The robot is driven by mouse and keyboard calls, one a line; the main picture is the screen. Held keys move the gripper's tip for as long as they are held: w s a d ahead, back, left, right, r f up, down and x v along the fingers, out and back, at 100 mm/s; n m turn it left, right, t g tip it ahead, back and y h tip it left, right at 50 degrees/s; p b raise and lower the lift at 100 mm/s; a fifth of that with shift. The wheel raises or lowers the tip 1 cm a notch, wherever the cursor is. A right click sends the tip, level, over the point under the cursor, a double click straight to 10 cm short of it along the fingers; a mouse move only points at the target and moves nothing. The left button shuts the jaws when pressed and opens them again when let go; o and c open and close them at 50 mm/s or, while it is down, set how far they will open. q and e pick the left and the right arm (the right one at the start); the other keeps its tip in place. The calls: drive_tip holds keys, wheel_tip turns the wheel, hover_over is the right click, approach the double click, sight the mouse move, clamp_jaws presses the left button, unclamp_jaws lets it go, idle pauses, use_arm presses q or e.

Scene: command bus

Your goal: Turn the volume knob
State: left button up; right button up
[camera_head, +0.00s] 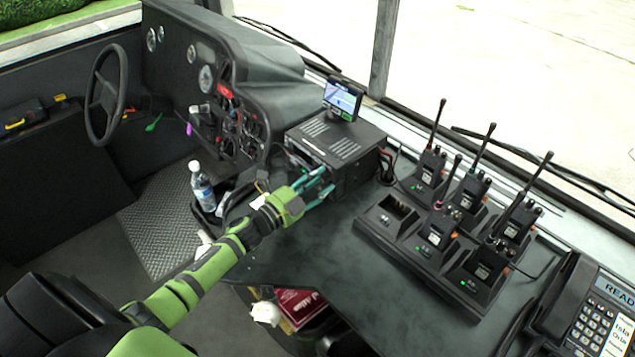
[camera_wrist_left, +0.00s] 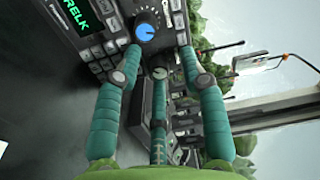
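The volume knob (camera_wrist_left: 146,32) is a round knob with a blue face and a dark ridged rim on the radio's front panel, seen in the left wrist view. Next to it on the panel are small buttons and a green lit display (camera_wrist_left: 78,14). In the head view the radio (camera_head: 340,143) is a black box on the console; its knob cannot be made out there. My left gripper (camera_head: 320,187) has its teal fingers spread at the radio's front. In the left wrist view its fingers (camera_wrist_left: 158,62) are apart, just short of the knob, with nothing between them. My right gripper is not in view.
A small navigation screen (camera_head: 342,98) stands on the radio. A charging rack (camera_head: 385,236) with several walkie-talkies is to the right, and a desk phone (camera_head: 590,318) is at the far right. A water bottle (camera_head: 202,190) stands left of my gripper. Bare console (camera_head: 320,255) lies below it.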

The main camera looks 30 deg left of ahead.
use_arm(q)
drive_tip(key=shift+s, duration=0.1)
drive_tip(key=v, duration=1.2)
